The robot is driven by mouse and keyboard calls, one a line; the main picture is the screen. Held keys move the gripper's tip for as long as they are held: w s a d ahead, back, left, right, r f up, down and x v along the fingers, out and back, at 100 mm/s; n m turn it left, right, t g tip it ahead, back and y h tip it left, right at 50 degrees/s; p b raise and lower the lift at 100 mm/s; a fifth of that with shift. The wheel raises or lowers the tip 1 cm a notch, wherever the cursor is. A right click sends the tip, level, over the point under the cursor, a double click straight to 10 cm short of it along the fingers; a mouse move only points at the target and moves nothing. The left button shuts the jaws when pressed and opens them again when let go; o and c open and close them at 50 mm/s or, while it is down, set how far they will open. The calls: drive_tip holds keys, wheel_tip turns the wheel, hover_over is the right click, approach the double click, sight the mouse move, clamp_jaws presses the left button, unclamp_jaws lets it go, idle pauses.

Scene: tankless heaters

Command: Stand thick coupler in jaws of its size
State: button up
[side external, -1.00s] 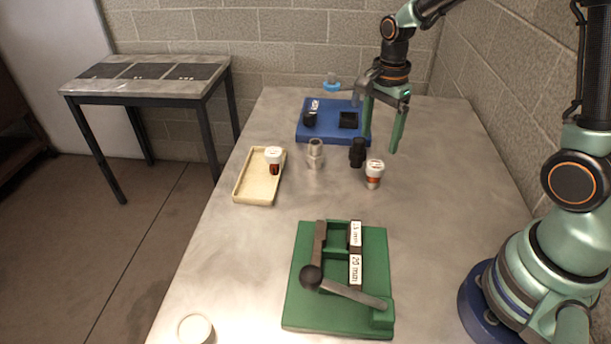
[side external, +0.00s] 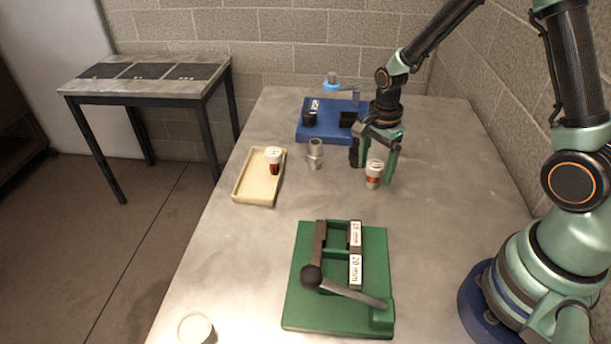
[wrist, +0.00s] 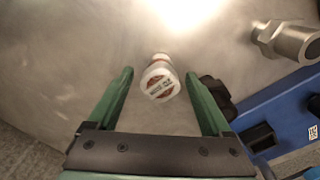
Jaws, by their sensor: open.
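A silver metal coupler (side external: 315,153) stands upright on the table, left of my gripper (side external: 374,170); it also shows at the upper right of the wrist view (wrist: 288,40). A dark cylindrical piece (side external: 354,155) stands partly hidden behind my left finger; I cannot tell which of the two is the thick coupler. My gripper is open, pointing down. A white-capped bottle (side external: 374,172) with a red-brown band appears between its fingertips in the wrist view (wrist: 160,78). The green fixture (side external: 305,300) in front has jaws with two labels, one reading 20 mm (side external: 355,270), and a black-knobbed lever (side external: 312,277).
A cream tray (side external: 246,196) holds another white-capped bottle (side external: 273,158). A blue fixture (side external: 322,133) with dark blocks stands at the back. A white round lid (side external: 195,328) sits at the front left edge. The table between bottle and green fixture is clear.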

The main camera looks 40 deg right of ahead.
clamp_jaws()
drive_tip(key=shift+r, duration=0.1)
